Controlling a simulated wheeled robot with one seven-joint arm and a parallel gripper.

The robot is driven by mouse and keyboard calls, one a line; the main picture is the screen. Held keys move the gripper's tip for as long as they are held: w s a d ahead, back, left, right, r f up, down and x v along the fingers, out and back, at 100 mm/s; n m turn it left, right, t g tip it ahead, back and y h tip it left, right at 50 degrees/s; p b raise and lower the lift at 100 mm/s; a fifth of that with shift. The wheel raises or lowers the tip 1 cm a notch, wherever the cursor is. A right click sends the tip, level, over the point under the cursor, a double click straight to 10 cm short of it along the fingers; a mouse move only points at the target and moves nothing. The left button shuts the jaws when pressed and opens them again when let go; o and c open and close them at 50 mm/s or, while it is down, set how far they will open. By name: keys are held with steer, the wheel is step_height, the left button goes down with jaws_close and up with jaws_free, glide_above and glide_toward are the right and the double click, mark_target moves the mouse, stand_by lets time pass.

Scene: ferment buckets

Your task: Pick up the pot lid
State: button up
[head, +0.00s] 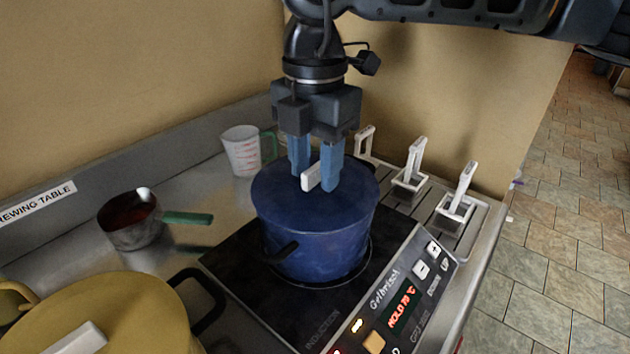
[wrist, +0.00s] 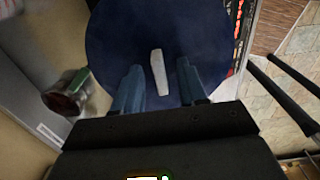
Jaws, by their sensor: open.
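A blue pot (head: 318,250) with a flat blue lid stands on the black induction hob. The pot lid (head: 290,205) has a white bar handle (head: 312,177) on top and sits on the pot. My gripper (head: 317,180) points down over the lid, its two blue fingers open on either side of the handle. In the wrist view the lid (wrist: 120,40) fills the upper middle, and the white handle (wrist: 159,72) lies between the fingers of my gripper (wrist: 160,92). I cannot tell whether either finger touches the handle.
A yellow lidded pot (head: 120,310) stands at the front left. A small saucepan (head: 135,222) with a green handle and a measuring jug (head: 242,150) stand behind on the metal table. White-handled holders (head: 455,205) line the right edge. The hob's control panel (head: 395,300) is in front.

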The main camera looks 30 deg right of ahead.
mark_target(315, 166)
steer(key=shift+c, duration=0.2)
jaws_close()
steer(key=shift+r, duration=0.1)
steer(key=shift+r, duration=0.5)
step_height(315, 166, up, 3)
steer(key=shift+w+f+b, duration=0.1)
steer(key=shift+f+b, duration=0.1)
steer(key=shift+b, duration=0.4)
steer(key=s+d+r+b, duration=0.1)
steer(key=d+r+b, duration=0.1)
steer(key=d+r, duration=0.5)
steer(key=d, duration=0.4)
steer(key=shift+s+d+r, duration=0.15)
steer(key=shift+s+d, duration=0.1)
steer(key=shift+s, duration=0.1)
